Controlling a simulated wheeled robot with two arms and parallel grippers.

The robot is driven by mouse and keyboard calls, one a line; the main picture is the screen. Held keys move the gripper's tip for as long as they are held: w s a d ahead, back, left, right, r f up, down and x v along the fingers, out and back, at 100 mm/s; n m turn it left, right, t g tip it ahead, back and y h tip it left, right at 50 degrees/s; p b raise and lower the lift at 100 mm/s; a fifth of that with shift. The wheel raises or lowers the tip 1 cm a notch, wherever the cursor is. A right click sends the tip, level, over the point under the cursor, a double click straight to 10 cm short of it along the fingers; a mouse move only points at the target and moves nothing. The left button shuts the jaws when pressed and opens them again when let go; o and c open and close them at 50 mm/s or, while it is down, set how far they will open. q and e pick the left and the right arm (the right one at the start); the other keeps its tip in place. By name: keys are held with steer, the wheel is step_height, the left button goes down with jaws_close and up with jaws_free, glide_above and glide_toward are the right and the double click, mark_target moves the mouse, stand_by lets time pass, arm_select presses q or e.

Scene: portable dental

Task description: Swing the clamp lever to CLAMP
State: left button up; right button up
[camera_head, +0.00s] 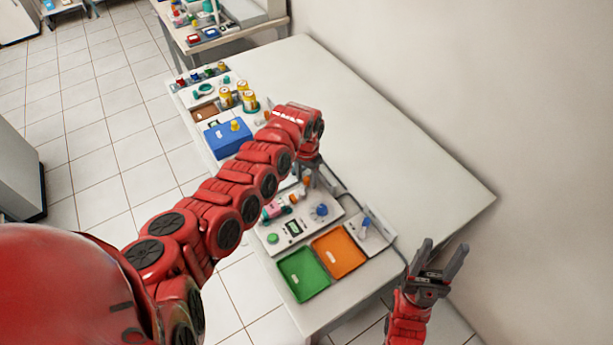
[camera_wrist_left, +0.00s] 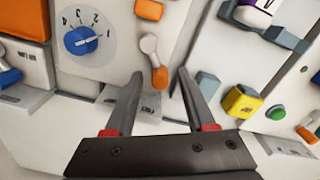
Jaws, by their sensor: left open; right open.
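A small lever with a pale arm and an orange grip (camera_wrist_left: 159,78) stands on the white panel in the left wrist view. It looks like the clamp lever, but I cannot read a CLAMP mark. My left gripper (camera_wrist_left: 158,86) is open, with its two fingers on either side of the lever's orange end; contact cannot be told. In the head view my left gripper (camera_head: 312,182) reaches down over the white device (camera_head: 291,231), and my arm hides part of it. My right gripper (camera_head: 442,256) is open and empty beside the table's near right edge.
A blue numbered knob (camera_wrist_left: 82,40) sits left of the lever, and a yellow block (camera_wrist_left: 241,103) sits to the right. A green tray (camera_head: 303,276) and an orange tray (camera_head: 338,250) lie in front of the device. The right side of the table (camera_head: 400,160) is clear.

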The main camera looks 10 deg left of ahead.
arm_select(q)
steer(key=shift+c, duration=0.2)
jaws_close()
steer(key=m, duration=0.1)
steer(key=d+m, duration=0.1)
steer(key=shift+m, duration=0.4)
steer(key=m, duration=0.2)
steer(key=s+d+m, duration=0.1)
steer(key=m, duration=0.1)
steer(key=shift+d+m+b, duration=0.1)
steer(key=shift+m+b, duration=0.2)
steer(key=m, duration=0.2)
steer(key=shift+s+d+m, duration=0.3)
steer(key=shift+s, duration=0.05)
steer(key=shift+s+d+m, duration=0.15)
steer(key=shift+s+m, duration=0.15)
steer(key=shift+m, duration=0.65)
steer(key=shift+s+d+m, duration=0.15)
steer(key=shift+s+m, duration=0.1)
steer(key=shift+m, duration=0.7)
